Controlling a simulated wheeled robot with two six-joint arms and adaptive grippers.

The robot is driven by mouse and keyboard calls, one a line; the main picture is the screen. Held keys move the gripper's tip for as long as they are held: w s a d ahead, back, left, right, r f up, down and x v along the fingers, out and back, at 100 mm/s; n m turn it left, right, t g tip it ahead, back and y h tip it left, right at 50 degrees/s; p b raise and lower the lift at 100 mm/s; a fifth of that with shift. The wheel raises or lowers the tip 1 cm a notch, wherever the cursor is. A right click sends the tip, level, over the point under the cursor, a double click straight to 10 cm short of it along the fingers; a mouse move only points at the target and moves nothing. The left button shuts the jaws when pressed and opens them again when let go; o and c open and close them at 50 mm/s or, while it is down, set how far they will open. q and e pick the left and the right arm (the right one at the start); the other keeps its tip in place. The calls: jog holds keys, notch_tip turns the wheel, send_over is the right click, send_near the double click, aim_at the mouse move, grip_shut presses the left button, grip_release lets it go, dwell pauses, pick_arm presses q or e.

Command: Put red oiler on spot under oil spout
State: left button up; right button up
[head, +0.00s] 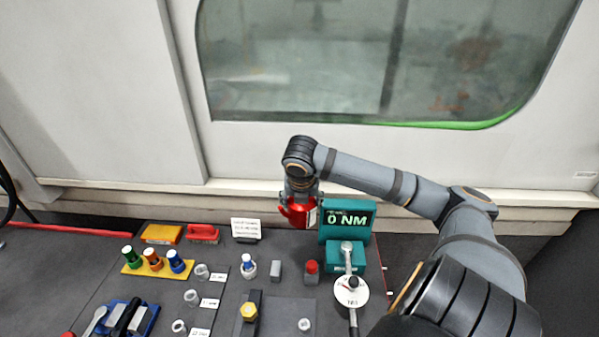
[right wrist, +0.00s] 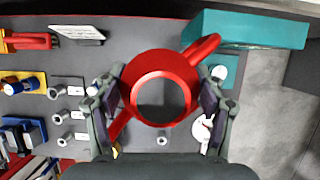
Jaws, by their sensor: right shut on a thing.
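The red oiler (head: 297,214) hangs at the end of my right arm, above the back edge of the bench and beside the teal display. In the right wrist view the red oiler (right wrist: 160,62) is seen from above, with a round open top and a handle toward the upper right. The fingers of my right gripper (right wrist: 160,108) press on it from both sides. In the head view my right gripper (head: 301,188) is partly hidden by its own wrist. No oil spout or spot under one can be made out. My left gripper is not in view.
A teal torque tester (head: 331,237) reading 0 NM stands right of the oiler. A dial gauge (head: 350,291), a yellow rack (head: 131,262) of coloured bottles, a blue tray (head: 149,322) and several small parts crowd the bench. A large machine window (head: 300,60) is behind.

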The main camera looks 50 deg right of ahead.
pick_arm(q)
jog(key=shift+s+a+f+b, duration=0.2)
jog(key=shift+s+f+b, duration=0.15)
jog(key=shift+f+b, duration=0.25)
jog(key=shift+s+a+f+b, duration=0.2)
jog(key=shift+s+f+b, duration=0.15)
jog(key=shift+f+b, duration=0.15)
pick_arm(e)
jog(key=shift+f, duration=9.65)
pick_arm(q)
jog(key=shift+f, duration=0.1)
pick_arm(e)
jog(key=shift+f, duration=0.1)
jog(key=o, duration=1.6)
jog(key=shift+c, duration=0.2)
